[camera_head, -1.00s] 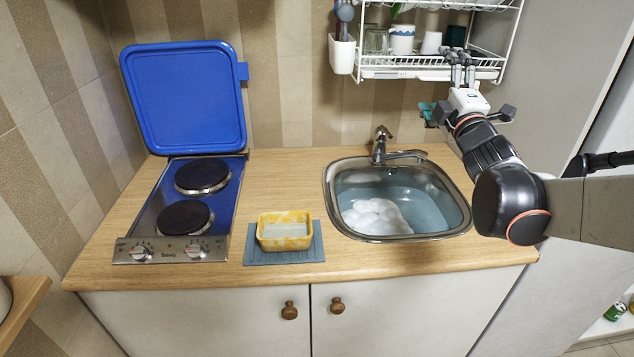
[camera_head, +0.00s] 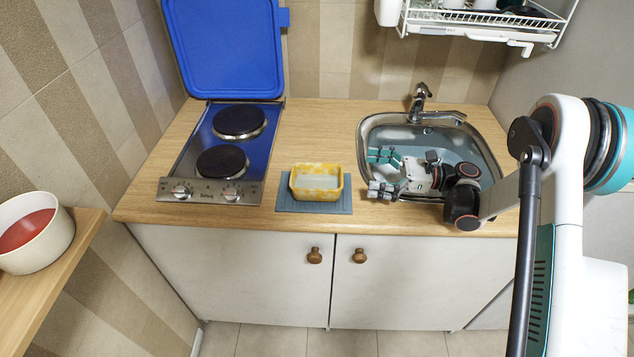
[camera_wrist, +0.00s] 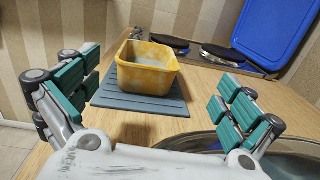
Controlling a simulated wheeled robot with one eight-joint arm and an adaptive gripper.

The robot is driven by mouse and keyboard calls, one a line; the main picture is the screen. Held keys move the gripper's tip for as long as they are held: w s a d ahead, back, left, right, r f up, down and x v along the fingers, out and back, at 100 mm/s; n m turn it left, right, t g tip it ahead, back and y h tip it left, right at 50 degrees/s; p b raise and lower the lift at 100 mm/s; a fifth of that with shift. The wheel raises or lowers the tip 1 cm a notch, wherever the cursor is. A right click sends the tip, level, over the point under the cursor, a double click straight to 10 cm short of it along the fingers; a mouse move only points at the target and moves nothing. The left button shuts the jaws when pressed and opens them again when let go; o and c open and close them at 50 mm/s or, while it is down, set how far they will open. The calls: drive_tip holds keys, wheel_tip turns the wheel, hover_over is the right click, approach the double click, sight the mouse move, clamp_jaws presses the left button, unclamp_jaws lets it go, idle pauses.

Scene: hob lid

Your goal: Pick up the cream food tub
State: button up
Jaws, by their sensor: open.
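The cream food tub (camera_head: 316,183) is a small open rectangular container with yellow-orange stains on its walls and pale contents. It stands upright on a blue-grey ribbed mat (camera_head: 288,205) between the hob and the sink. My gripper (camera_head: 376,171) is open and empty over the sink's left part, to the right of the tub and apart from it. In the wrist view the tub (camera_wrist: 147,72) lies ahead, between the spread fingers (camera_wrist: 160,98) and beyond their tips. The mat (camera_wrist: 130,98) shows under it.
The hob (camera_head: 176,160) with its raised blue lid (camera_head: 222,50) stands left of the tub. The sink (camera_head: 486,150) and tap (camera_head: 420,100) are to the right. A white dish rack (camera_head: 480,25) hangs above. A bowl (camera_head: 38,240) sits on a shelf at lower left.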

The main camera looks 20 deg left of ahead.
sight(341, 177)
drive_tip(key=shift+s+a+f+n+g+h, duration=0.1)
drive_tip(key=shift+s+f+n+g+h, duration=0.15)
drive_tip(key=shift+f, duration=0.3)
drive_tip(key=shift+s+a+f+n+g+h, duration=0.15)
drive_tip(key=shift+s+f+n+g, duration=0.15)
drive_tip(key=shift+f, duration=0.2)
drive_tip(key=b+x, duration=0.1)
drive_tip(key=x, duration=0.6)
drive_tip(key=shift+s+d+b, duration=0.1)
drive_tip(key=shift+b, duration=0.2)
drive_tip(key=shift+r+b+x, duration=0.15)
drive_tip(key=shift+b+x, duration=0.35)
drive_tip(key=shift+x, duration=1.05)
drive_tip(key=shift+r+b+x, duration=0.15)
drive_tip(key=shift+b+x, duration=0.35)
drive_tip(key=shift+x, duration=1.1)
drive_tip(key=c, duration=1.2)
